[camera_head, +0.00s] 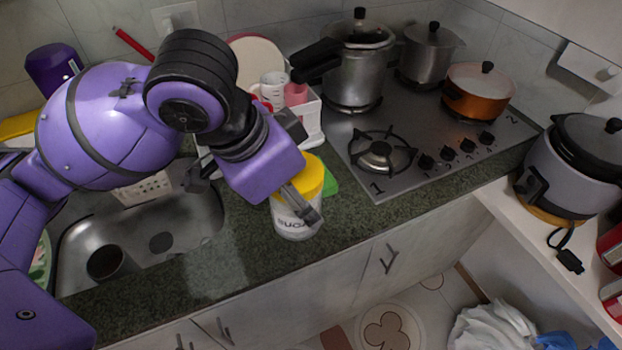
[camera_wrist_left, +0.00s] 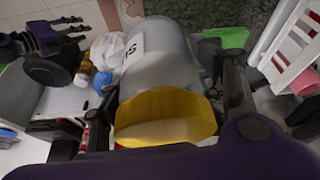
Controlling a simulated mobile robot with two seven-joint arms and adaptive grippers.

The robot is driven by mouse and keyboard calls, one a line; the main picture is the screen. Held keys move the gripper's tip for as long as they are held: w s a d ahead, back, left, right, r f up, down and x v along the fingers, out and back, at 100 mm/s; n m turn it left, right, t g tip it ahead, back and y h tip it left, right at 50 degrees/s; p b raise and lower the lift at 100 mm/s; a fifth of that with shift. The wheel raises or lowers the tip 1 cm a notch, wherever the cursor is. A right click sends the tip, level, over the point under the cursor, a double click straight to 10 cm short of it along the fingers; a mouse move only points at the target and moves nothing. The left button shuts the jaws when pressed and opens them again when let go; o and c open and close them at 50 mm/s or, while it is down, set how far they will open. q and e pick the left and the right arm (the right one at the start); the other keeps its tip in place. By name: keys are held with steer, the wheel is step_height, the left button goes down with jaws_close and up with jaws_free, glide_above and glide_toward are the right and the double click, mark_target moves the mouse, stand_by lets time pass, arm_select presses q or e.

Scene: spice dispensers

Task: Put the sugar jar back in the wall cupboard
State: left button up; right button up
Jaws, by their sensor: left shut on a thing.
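The sugar jar (camera_head: 294,220) is clear with a yellow lid and a white label. In the head view it is upright at the front edge of the dark green counter; I cannot tell whether its base touches the counter. My left gripper (camera_head: 312,194) is shut on the jar near its lid. In the left wrist view the jar (camera_wrist_left: 165,75) lies between the fingers of my left gripper (camera_wrist_left: 172,100), its yellow lid towards the camera. The wall cupboard cannot be made out in either view. My right gripper is not in the head view.
The gas stove (camera_head: 400,150) with several pots is right of the jar. A white rack (camera_head: 309,120) with cups stands behind it. The sink (camera_head: 150,240) is to the left. A rice cooker (camera_head: 570,165) stands on the right shelf. The counter left of the jar is bare.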

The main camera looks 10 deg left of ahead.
arm_select(q)
steer(key=shift+s+d+r, duration=0.1)
steer(key=shift+r, duration=0.05)
steer(key=shift+w+a+f+b, duration=0.25)
steer(key=shift+w+a+f, duration=0.15)
steer(key=shift+w, duration=0.2)
steer(key=shift+w+a+f+b, duration=0.25)
steer(key=shift+w+f, duration=0.15)
steer(key=shift+w, duration=0.15)
steer(key=shift+m, duration=0.3)
steer(key=w+a+f, duration=0.1)
steer(key=w+f, duration=0.2)
steer(key=f, duration=0.1)
steer(key=w+a+f+b, duration=0.1)
steer(key=w+a+f, duration=0.1)
steer(key=w+f, duration=0.1)
steer(key=w+a+f, duration=0.2)
steer(key=w+f, duration=0.2)
steer(key=shift+a+f+b, duration=0.2)
steer(key=shift+f+b, duration=0.1)
steer(key=shift+b, duration=0.05)
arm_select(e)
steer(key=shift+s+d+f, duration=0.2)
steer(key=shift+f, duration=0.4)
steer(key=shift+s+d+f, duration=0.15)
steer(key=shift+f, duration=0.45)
